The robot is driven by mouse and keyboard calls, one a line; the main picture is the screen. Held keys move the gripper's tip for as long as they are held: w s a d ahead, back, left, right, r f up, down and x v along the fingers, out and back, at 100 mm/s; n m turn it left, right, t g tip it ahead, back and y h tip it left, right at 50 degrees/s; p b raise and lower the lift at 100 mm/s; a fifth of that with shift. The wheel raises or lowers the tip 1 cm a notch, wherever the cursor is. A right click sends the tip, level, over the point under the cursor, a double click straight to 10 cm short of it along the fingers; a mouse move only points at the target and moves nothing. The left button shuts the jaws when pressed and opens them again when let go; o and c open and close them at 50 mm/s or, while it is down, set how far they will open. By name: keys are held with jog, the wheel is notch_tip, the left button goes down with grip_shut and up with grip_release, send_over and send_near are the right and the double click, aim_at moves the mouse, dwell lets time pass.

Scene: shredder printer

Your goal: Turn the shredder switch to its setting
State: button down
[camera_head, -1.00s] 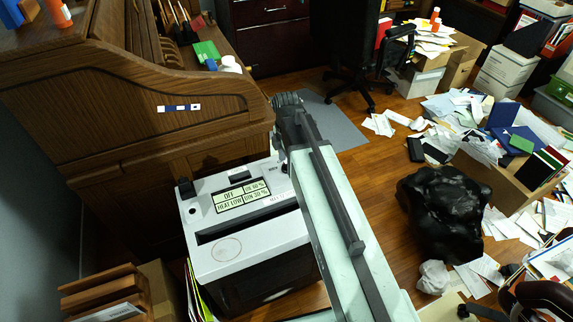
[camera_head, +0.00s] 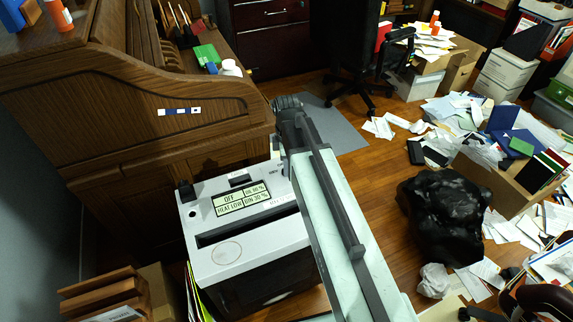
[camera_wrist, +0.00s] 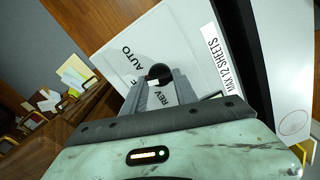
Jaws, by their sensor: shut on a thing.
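The shredder (camera_head: 255,255) has a white top with a dark feed slot and a display (camera_head: 241,199) reading OFF and HEAT LOW. In the wrist view its white top (camera_wrist: 195,45) carries the labels AUTO and REV around a small black switch knob (camera_wrist: 158,71). My gripper (camera_wrist: 158,80) is shut on the knob, one finger on each side, close above the panel. The lower part of the knob and some of the lettering are hidden by the fingers. In the head view my arm covers the shredder's right side and hides the fingertips.
A wooden roll-top desk (camera_head: 130,90) stands behind and left of the shredder. A black bag (camera_head: 440,215) and scattered papers lie on the floor at the right. Wooden trays (camera_head: 105,290) sit at the lower left. An office chair (camera_head: 350,50) stands at the back.

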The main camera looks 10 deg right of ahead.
jog(key=m, duration=0.4)
jog(key=shift+m, duration=2.2)
jog(key=c, duration=1)
grip_release()
jog(key=shift+o, duration=0.2)
notch_tip(320, 180, up, 8)
jog(key=p, duration=0.8)
jog(key=shift+f, duration=0.1)
